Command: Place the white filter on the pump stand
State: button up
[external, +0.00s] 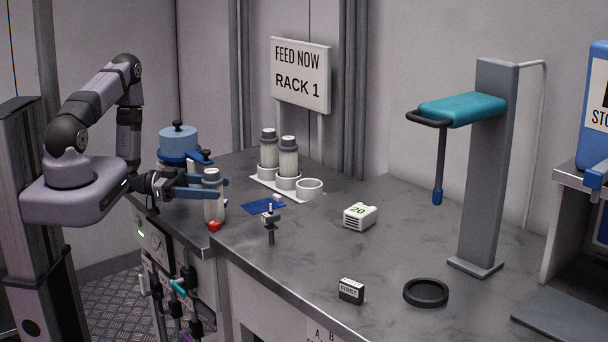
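A white filter (212,209) with a grey cap stands upright between the blue fingers of my gripper (213,189), at the left end of the counter. One finger crosses in front of it and the other lies behind. I cannot tell whether they press on it, nor what is under its base. A red knob-like part (214,226) shows just below it. Two similar filters stand in a white rack (264,183) at the back, and its right cup (309,187) looks empty. No pump stand is clearly marked; a tall grey stand (485,170) with a teal arm stands at right.
A blue-lidded vessel (178,138) stands close behind my gripper. A blue mat (262,206), a small grey post (270,225), a white block marked 20 (359,216), a black-sided block (351,290) and a black ring (426,291) are on the counter. Its middle is mostly clear.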

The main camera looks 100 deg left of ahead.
jog(key=shift+r, duration=0.15)
jog(key=shift+s+a, duration=0.1)
jog(key=shift+s, duration=0.35)
notch_tip(320, 180, up, 7)
jog(key=s+b, duration=0.1)
jog(key=s, duration=0.1)
jog(key=shift+o, duration=1.2)
